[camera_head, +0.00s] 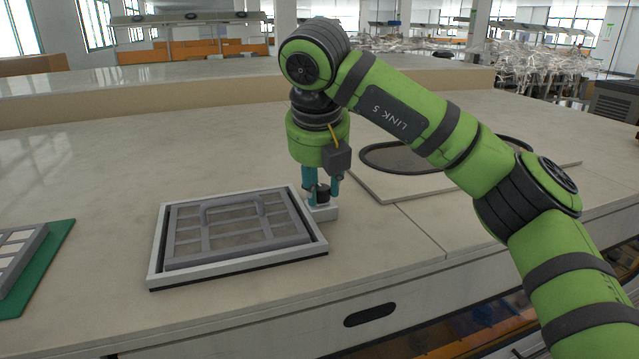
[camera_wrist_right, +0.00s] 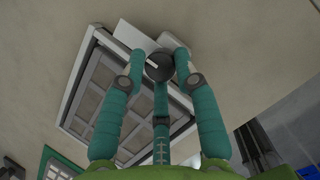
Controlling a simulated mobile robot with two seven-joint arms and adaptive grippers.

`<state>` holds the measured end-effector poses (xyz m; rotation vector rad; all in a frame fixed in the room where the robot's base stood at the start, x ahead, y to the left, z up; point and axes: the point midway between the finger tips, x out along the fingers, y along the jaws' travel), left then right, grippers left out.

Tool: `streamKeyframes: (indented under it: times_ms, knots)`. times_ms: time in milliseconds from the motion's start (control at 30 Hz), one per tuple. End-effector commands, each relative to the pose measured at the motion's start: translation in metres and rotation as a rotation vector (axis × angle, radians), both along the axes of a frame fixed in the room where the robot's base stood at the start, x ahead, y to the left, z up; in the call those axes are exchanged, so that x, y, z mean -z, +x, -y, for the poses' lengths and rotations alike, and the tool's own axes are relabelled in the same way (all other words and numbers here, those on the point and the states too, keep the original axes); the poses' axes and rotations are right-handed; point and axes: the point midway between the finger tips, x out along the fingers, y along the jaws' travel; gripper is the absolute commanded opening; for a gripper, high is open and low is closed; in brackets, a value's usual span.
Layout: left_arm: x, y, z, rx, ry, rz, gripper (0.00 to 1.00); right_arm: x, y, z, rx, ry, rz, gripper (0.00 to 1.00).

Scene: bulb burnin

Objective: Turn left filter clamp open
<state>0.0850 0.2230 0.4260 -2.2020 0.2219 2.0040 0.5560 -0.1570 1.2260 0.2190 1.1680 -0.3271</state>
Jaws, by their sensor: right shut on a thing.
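The filter frame (camera_head: 235,268), a light rectangular tray, lies on the bench and holds a grey slatted filter with a raised handle (camera_head: 232,203). A round dark clamp knob (camera_wrist_right: 158,67) with a white pointer line sits on a light block (camera_head: 325,213) at the frame's right edge. My right gripper (camera_head: 322,193) points straight down over this block, its teal fingers on either side of the knob and shut on it. My left gripper is not in view.
A green mat (camera_head: 58,250) with another slatted panel (camera_head: 14,252) lies at the left edge. A dark oval ring (camera_head: 372,163) lies on a light board (camera_head: 388,193) behind my right arm. The bench left and behind the frame is clear.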

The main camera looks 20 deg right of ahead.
Motion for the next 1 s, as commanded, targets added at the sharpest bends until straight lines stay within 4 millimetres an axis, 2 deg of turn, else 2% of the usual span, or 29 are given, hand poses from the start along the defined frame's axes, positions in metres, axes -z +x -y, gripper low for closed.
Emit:
streamKeyframes:
  times_ms: [33,133,167,200,500,633,767,1000]
  knots:
    - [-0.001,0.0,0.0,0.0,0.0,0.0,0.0,-0.006,0.002,0.003,0.009,0.001,0.019,0.0]
    - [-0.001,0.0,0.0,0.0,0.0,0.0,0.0,-0.006,0.002,0.003,0.009,0.001,0.019,0.0]
    - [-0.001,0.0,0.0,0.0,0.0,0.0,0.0,-0.006,0.002,0.003,0.009,0.001,0.019,0.35]
    - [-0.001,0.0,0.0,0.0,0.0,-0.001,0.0,-0.006,0.002,0.003,0.008,0.002,0.018,0.51]
    - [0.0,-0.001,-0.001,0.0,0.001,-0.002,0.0,-0.003,0.001,0.002,0.004,-0.001,0.009,0.52]
    - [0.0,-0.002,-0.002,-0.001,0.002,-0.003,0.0,-0.008,-0.001,0.001,0.004,-0.002,0.01,0.52]
    - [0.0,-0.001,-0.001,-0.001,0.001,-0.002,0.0,-0.027,-0.007,-0.002,0.003,-0.001,0.015,0.52]
    - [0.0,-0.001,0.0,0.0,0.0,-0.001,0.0,-0.074,-0.025,-0.008,0.007,-0.001,0.016,0.52]
